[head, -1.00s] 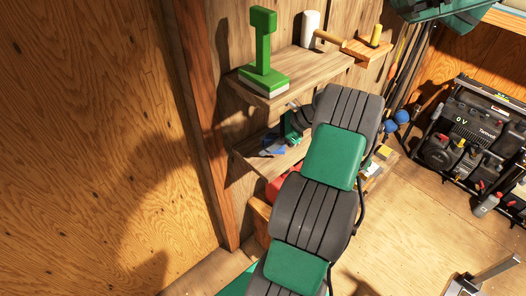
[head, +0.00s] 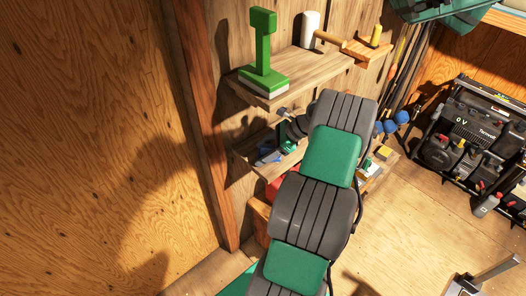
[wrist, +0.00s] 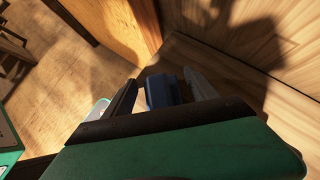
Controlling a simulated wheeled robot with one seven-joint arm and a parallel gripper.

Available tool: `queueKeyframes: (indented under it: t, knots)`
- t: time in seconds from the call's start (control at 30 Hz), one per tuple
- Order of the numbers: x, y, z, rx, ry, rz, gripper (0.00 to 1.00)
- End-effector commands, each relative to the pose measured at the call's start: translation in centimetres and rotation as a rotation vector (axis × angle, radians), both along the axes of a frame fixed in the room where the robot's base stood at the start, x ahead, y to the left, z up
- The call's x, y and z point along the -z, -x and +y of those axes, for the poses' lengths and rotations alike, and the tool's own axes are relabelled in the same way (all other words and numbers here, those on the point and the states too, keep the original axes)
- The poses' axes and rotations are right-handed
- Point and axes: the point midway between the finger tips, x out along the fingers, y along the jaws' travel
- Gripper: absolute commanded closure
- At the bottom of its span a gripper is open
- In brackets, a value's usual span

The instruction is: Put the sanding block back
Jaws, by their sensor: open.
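My gripper (wrist: 160,77) is open, its two dark fingers spread apart in the wrist view. A small dark blue block (wrist: 161,92) shows between the fingers; I cannot tell whether they touch it. I cannot tell for sure whether it is the sanding block. In the head view a blue item (head: 268,153) lies on the lower shelf (head: 246,150), close to my wrist. My own arm hides most of that shelf and the gripper's fingertips there.
The upper shelf (head: 310,70) holds a green upright tool (head: 263,50) on a pale base, a white cylinder (head: 310,30) and a wooden-handled mallet (head: 328,38). A small yellow block (head: 383,153) lies right of my arm.

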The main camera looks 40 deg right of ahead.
Motion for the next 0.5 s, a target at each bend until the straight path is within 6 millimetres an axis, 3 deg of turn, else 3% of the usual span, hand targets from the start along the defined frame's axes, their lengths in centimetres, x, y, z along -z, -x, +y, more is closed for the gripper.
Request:
queueKeyframes:
  t: [0.17, 0.5]
  knots:
    - [-0.3, 0.0, -0.1, 0.000, 0.003, -0.001, 0.33]
    - [-4.9, 3.1, -3.4, 0.002, 0.002, -0.001, 0.33]
